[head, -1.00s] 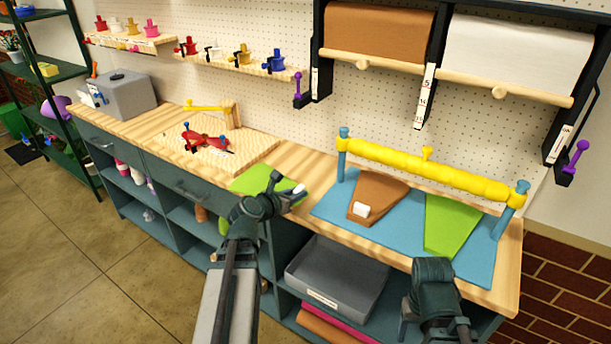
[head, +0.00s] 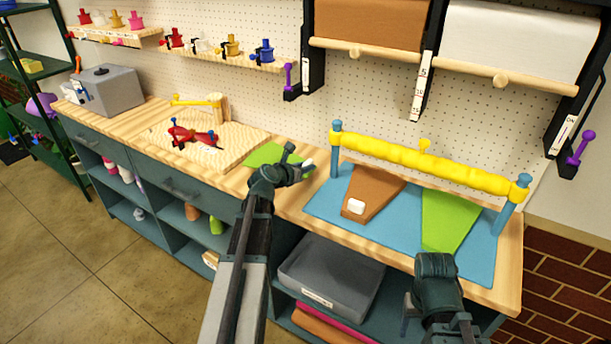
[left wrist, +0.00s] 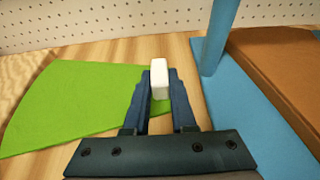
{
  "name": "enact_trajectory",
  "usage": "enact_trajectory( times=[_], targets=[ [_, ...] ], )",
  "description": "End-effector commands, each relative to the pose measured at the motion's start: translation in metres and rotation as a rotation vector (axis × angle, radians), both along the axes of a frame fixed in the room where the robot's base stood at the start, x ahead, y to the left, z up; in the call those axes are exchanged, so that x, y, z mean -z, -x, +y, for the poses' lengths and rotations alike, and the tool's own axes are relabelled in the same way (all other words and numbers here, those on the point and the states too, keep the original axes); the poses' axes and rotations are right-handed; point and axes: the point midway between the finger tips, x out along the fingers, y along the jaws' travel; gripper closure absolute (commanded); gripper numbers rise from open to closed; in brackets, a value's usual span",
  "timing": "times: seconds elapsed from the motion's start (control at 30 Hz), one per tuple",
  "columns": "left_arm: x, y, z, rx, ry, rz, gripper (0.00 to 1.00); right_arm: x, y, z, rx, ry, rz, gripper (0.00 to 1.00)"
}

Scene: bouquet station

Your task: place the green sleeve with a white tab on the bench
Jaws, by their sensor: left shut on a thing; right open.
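The green sleeve with a white tab (head: 268,154) is at the bench (head: 240,177), left of the blue mat. Its broad green sheet (left wrist: 70,105) spreads left in the left wrist view; I cannot tell whether it touches the wood. My left gripper (head: 302,171) is shut on the white tab (left wrist: 160,78), which stands between the fingertips. My arm hides part of the sleeve in the head view. My right gripper (head: 410,308) is open, low in front of the bench's right part, with its fingers mostly hidden.
A blue mat (head: 325,203) holds a brown sleeve (head: 371,192) with a white tab and another green sleeve (head: 447,220), under a yellow bar (head: 430,167) on blue posts. A wooden board (head: 240,144) with a red item lies left. A grey bin (head: 330,277) sits below.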

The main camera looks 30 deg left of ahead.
Motion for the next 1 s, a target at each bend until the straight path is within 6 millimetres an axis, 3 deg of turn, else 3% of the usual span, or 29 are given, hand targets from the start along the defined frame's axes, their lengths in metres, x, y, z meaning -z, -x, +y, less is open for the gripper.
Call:
enact_trajectory(
  times=[0.03,0.2,0.6,0.63,0.77,1.0],
  targets=[
    [0.012,0.000,-0.001,-0.001,0.000,0.000,1.00,0.012,0.000,0.000,0.000,0.000,0.000,0.35],
    [0.029,-0.001,-0.005,-0.005,0.001,0.000,1.00,0.029,0.000,0.000,0.000,0.000,0.000,0.35],
    [0.031,-0.001,-0.005,-0.007,0.000,0.000,1.00,0.031,0.000,0.000,0.000,0.000,0.000,0.35],
    [0.030,-0.001,-0.005,-0.007,0.000,0.000,0.72,0.030,0.000,0.000,0.000,0.000,0.000,0.35],
    [0.029,-0.001,-0.005,-0.007,0.000,0.000,0.49,0.029,0.000,0.000,0.000,0.000,0.000,0.35],
    [0.029,-0.001,-0.004,-0.007,0.000,0.000,0.46,0.029,0.000,0.000,0.000,0.000,0.000,0.35]
  ],
)
